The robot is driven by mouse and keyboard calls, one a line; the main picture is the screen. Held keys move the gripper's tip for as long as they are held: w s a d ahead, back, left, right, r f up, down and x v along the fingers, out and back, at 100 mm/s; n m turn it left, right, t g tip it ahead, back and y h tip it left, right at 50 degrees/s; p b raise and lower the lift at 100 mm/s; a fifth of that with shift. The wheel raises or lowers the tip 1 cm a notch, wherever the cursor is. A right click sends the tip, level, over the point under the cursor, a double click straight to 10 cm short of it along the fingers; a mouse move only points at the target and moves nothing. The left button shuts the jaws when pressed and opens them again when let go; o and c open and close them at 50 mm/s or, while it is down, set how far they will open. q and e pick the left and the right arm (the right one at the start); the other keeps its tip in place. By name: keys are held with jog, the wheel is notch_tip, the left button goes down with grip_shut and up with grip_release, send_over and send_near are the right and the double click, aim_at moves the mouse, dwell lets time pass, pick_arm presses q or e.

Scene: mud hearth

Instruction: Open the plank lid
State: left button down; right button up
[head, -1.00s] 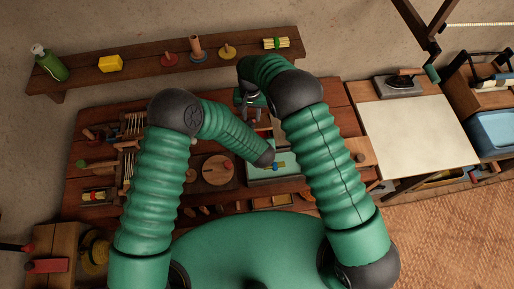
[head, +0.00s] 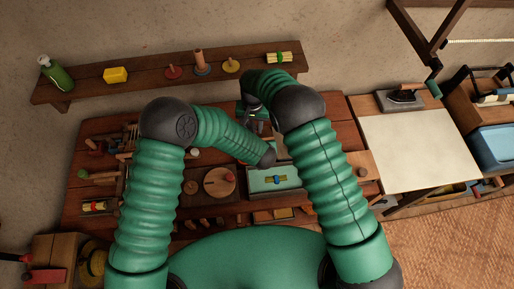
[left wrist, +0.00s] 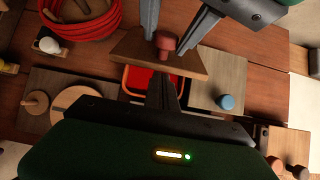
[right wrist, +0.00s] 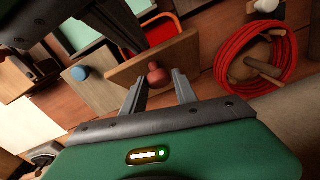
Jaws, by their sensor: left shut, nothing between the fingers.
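The plank lid (left wrist: 150,58) is a flat brown board with a red knob (left wrist: 165,42), over a red-rimmed container (left wrist: 134,82). A strip of red interior shows beside the board, which sits askew to the rim. It also shows in the right wrist view (right wrist: 185,58). My right gripper (right wrist: 158,80) is open, its fingers on either side of the knob with small gaps. My left gripper (left wrist: 164,80) is shut and empty, its tips at the plank's edge over the red opening; I cannot tell if they touch. In the head view my arms hide the lid.
A coiled red hose (right wrist: 254,62) lies near the lid. A block with a blue knob (left wrist: 227,102) stands on its other side. A teal-topped tray (head: 290,183) and a round wooden board (head: 212,190) lie on the bench. A shelf (head: 150,84) runs behind.

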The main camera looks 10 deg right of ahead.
jog(key=o, duration=0.3)
jog(key=shift+f, duration=0.3)
pick_arm(q)
jog(key=shift+w+a, duration=0.35)
jog(key=shift+w, duration=0.1)
pick_arm(e)
jog(key=shift+d, duration=0.1)
